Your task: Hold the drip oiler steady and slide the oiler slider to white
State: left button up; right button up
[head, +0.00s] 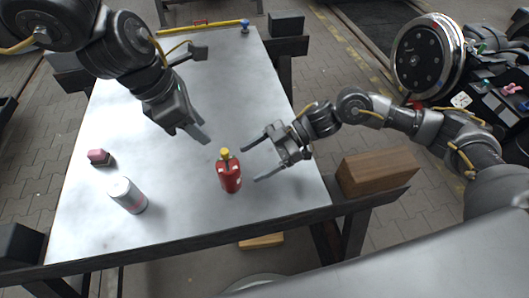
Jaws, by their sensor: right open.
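The drip oiler appears to be the small red bottle (230,178) with a yellow top (225,153), upright on the grey metal table (190,215) near its front right. Small pale marks show on its body; the slider and its setting are too small to make out. My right gripper (257,160) is open just right of the bottle, its two fingers spread and pointing left, apart from it. My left gripper (200,139) is above the table, up and left of the bottle, fingers pointing down toward it. Its finger gap is not clear. It touches nothing I can see.
A white-grey can (127,195) stands at the table's front left. A pink block on a dark base (99,157) is behind it. A long yellow bar (200,28) and a small blue item (245,26) lie at the far edge. A wooden block (377,172) is beyond the right edge.

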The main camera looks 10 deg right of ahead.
aim_at(229, 175)
jog(key=x, duration=0.8)
jog(key=shift+a, duration=0.15)
jog(key=shift+c, duration=0.3)
